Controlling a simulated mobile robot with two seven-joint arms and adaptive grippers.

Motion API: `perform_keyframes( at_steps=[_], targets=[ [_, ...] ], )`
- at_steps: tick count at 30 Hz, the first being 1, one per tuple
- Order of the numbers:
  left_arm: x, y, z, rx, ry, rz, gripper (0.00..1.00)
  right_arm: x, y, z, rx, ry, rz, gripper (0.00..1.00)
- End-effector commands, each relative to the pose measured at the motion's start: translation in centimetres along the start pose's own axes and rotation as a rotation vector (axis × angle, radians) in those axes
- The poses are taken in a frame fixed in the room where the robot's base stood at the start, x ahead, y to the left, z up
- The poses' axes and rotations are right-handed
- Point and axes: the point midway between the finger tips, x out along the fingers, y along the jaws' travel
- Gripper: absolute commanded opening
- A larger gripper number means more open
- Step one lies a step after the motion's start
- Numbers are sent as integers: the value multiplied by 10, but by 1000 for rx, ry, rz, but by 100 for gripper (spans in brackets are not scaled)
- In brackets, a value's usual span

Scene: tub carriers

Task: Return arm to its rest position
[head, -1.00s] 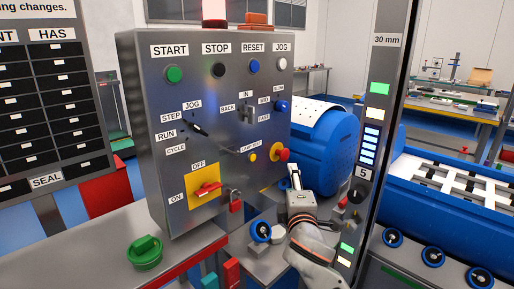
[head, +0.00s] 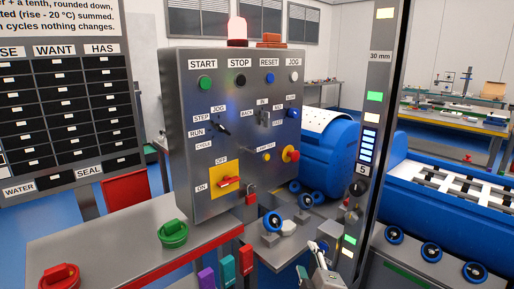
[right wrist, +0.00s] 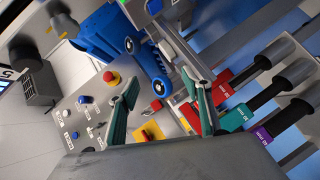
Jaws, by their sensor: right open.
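My right gripper (head: 318,248) is low in the head view, right of centre, in front of the grey control panel (head: 240,115) and apart from it. In the right wrist view its two greenish fingers stand wide apart with nothing between them (right wrist: 160,90). The panel shows beyond the fingers, tilted, with its red emergency button and yellow switch plate (right wrist: 152,131). Most of the right arm is out of the head view. My left gripper is in neither view.
A dark upright post (head: 374,120) stands just right of the gripper. A blue machine (head: 440,200) is further right. Blue-rimmed knobs (head: 272,222) sit on the bench below the panel. Green (head: 173,234) and red (head: 60,276) lids lie on the left bench, near coloured tags (head: 228,270).

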Motion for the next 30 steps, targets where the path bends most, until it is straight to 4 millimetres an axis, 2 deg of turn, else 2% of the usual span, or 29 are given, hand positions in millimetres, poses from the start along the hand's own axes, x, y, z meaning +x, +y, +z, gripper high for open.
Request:
perform_keyframes(
  at_steps=[1,6,9,12,15,18,21,24,30],
  targets=[
    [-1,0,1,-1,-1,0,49,-12,-33,16,66,-4,-50,49],
    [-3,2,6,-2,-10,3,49,-63,-128,63,337,-25,-188,49],
    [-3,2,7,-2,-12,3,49,-102,-176,89,501,-55,-256,49],
    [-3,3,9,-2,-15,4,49,-144,-216,112,660,-95,-309,49],
    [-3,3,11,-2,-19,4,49,-181,-244,131,791,-136,-344,49],
    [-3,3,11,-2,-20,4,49,-209,-262,144,887,-171,-365,49],
    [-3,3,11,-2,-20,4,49,-225,-270,151,944,-190,-373,49],
    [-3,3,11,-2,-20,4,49,-231,-273,154,967,-198,-375,49],
    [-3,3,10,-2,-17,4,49,-231,-273,154,968,-198,-375,49]
  ],
)
